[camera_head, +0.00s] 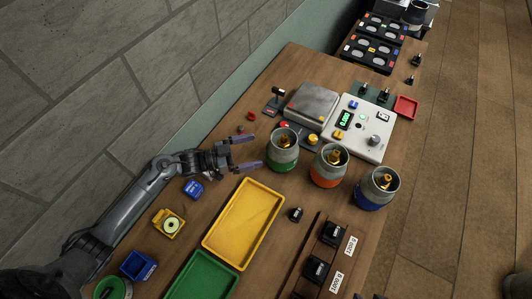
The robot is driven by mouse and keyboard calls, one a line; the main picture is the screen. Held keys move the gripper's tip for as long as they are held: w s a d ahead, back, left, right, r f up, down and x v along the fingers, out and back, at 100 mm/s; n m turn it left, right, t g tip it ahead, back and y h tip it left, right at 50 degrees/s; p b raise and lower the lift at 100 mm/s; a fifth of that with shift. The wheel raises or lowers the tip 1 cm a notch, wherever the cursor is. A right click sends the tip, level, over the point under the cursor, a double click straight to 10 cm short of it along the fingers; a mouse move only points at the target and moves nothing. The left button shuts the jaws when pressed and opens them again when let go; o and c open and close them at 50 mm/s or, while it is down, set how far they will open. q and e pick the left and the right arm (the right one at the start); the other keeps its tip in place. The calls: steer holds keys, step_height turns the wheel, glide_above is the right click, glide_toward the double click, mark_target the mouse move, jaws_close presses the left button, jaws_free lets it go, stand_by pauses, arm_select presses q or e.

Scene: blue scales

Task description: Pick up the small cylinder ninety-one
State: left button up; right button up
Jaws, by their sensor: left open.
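No number ninety-one is readable, so I cannot tell which piece is the small cylinder ninety-one. Three grey canisters with brass-coloured pieces inside stand on the table: one with a green band (282,164), one orange (327,181) and one blue (370,203). A small black weight (295,214) stands alone beside the yellow tray. My left gripper (254,152) is open and empty, its fingers pointing right toward the green-banded canister, just left of it. My right gripper is not in view.
A yellow tray (211,237) and a green tray (178,290) lie in front. A scale with a steel plate (314,100) and a control box (367,128) stand behind. Black weights sit in a labelled rack (333,231). A blue block (193,188) lies below my left wrist.

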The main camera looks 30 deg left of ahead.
mark_target(281, 139)
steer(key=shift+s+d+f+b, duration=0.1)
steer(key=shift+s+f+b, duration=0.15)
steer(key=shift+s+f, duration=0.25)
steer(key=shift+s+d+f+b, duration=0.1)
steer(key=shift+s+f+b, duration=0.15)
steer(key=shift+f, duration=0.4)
arm_select(q)
steer(key=shift+m, duration=0.3)
steer(key=x, duration=0.2)
steer(key=b+x, duration=0.1)
steer(key=x, duration=0.3)
steer(key=shift+w+r+b, duration=0.4)
steer(key=shift+w, duration=0.1)
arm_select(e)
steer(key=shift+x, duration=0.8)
arm_select(q)
steer(key=b+x, duration=0.2)
steer(key=x, duration=0.1)
steer(key=shift+w+d+f, duration=0.1)
steer(key=shift+w+d, duration=0.15)
steer(key=shift+w, duration=0.05)
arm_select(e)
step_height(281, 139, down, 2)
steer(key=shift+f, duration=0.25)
arm_select(q)
steer(key=shift+w+d+b, duration=0.4)
steer(key=shift+w+d, duration=0.05)
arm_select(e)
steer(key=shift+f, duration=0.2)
